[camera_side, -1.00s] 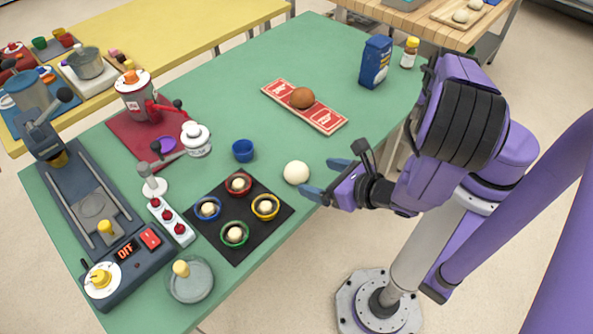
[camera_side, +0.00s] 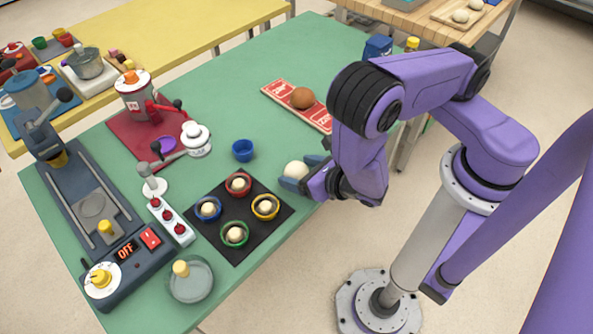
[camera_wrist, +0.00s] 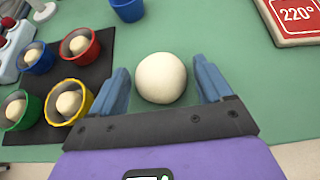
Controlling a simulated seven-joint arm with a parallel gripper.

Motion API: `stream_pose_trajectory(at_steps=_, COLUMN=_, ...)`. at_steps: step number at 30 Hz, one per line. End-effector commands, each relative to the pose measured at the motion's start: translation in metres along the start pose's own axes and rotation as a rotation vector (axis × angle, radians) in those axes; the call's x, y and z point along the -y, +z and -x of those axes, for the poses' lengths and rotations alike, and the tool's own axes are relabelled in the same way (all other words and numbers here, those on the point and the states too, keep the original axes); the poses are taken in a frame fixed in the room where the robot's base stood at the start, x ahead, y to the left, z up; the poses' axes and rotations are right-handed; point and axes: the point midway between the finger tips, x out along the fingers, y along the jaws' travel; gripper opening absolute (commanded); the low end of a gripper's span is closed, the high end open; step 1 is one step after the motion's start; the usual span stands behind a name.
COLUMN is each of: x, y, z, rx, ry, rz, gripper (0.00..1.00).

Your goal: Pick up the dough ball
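The dough ball (camera_side: 295,170) is a pale, round ball on the green table near its front edge. In the wrist view the dough ball (camera_wrist: 161,78) sits between the two blue fingers of my gripper (camera_wrist: 163,88), with a gap of green table on each side. My gripper (camera_side: 304,173) is open and low at the table, its fingers on either side of the ball. In the side view the near finger covers the lower part of the ball.
A black mat (camera_side: 239,218) with red, blue, yellow and green cups, each holding a small dough ball, lies left of the ball. An empty blue cup (camera_side: 243,150) stands behind it. A red board (camera_side: 318,117) with a brown bun (camera_side: 302,97) lies farther back.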

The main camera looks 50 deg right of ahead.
Motion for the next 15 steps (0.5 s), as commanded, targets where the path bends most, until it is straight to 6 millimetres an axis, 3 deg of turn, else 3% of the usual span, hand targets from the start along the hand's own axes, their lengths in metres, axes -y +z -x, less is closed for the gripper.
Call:
stream_pose_trajectory(at_steps=1, x=0.0, y=0.0, z=0.0002, rx=0.0, ry=0.0, rz=0.0, gripper=0.6)
stream_pose_trajectory(at_steps=3, x=0.0, y=0.0, z=0.0003, rx=0.0, ry=0.0, rz=0.0, gripper=0.38)
stream_pose_trajectory(at_steps=4, x=0.0, y=0.0, z=0.0003, rx=0.0, ry=0.0, rz=0.0, gripper=0.31)
stream_pose_trajectory(at_steps=15, x=-0.0001, y=0.002, z=0.0014, rx=0.0, ry=0.0, rz=0.0, gripper=0.31)
